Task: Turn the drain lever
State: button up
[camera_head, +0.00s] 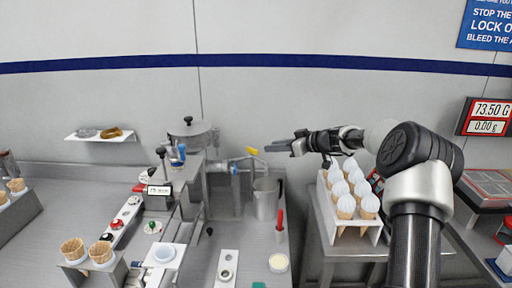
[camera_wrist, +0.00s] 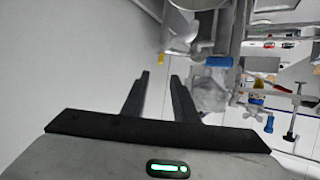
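In the head view a yellow lever (camera_head: 252,151) sits on a metal pipe that runs right from the steel machine. A blue handle (camera_head: 234,168) is on the same pipe. I take the yellow one as the drain lever, though no label shows. My gripper (camera_head: 272,147) reaches in from the right and points left, just right of the yellow lever and apart from it. In the wrist view the yellow lever (camera_wrist: 161,57) shows just beyond my fingertips (camera_wrist: 160,76). The fingers are apart with nothing between them. The blue handle (camera_wrist: 219,61) is to their right.
A metal pitcher (camera_head: 266,198) stands under the pipe end. A rack (camera_head: 328,208) of several white-topped cones stands below my arm. A red-handled tool (camera_head: 279,222) and a pale cup (camera_head: 279,262) are in front of the pitcher. The wall (camera_head: 300,105) is close behind.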

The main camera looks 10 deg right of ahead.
aim_at(256, 150)
jog(key=p+x, duration=0.2)
jog(key=x, duration=0.8)
jog(key=shift+f, duration=0.1)
jog(key=shift+s, duration=0.1)
jog(key=shift+c, duration=0.3)
grip_shut()
